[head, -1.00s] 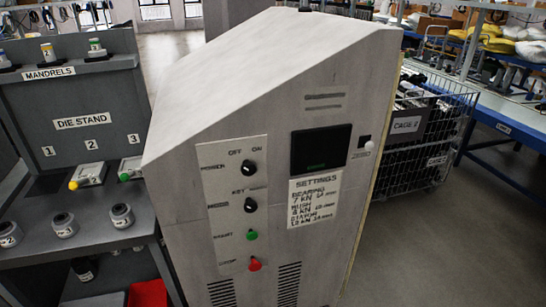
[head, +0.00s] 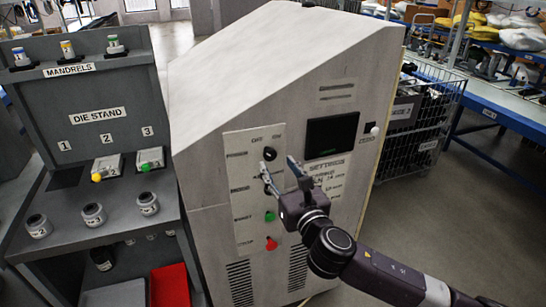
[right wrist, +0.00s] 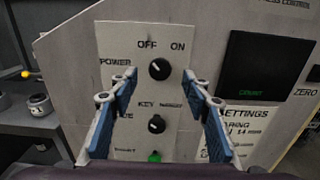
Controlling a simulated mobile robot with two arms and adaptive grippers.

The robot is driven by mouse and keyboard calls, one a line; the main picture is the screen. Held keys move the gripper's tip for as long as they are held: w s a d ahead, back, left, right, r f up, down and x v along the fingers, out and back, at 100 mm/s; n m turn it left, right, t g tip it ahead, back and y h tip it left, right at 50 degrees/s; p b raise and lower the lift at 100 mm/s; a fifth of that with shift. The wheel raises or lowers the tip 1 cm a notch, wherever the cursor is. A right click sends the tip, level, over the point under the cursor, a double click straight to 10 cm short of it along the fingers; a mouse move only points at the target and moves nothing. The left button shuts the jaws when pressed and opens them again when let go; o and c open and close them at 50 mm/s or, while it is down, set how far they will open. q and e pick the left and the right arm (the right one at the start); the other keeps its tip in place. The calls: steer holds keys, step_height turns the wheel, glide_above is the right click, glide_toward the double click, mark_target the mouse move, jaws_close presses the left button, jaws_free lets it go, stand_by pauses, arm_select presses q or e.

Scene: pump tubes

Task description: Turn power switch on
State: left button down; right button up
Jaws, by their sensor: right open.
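The power switch is a round black knob (head: 269,154) near the top of the pale control panel (head: 240,185) on the grey cabinet. In the right wrist view the knob (right wrist: 159,69) sits below the words OFF and ON, and its pale mark seems to lean up-left toward OFF. My right gripper (head: 279,163) is open and empty in front of the panel, just below the power knob in the head view. In the right wrist view its blue-padded fingers (right wrist: 160,82) stand apart on either side of the knobs, not gripping anything. My left gripper is not in view.
Below are a black key knob (right wrist: 156,124), a green button (head: 269,216) and a red button (head: 271,243). A dark screen (head: 331,133) and a settings label lie to the right. The die stand (head: 97,114) is left; a wire cage (head: 425,120) stands right.

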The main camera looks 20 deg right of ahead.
mark_target(271, 155)
steer(key=w, duration=0.3)
steer(key=shift+w, duration=0.4)
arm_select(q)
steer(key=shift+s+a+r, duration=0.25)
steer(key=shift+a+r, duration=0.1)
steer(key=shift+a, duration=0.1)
arm_select(e)
steer(key=shift+w+f, duration=0.1)
steer(key=shift+w, duration=0.4)
steer(key=c, duration=1.1)
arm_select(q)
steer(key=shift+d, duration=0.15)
arm_select(e)
steer(key=shift+c, duration=0.2)
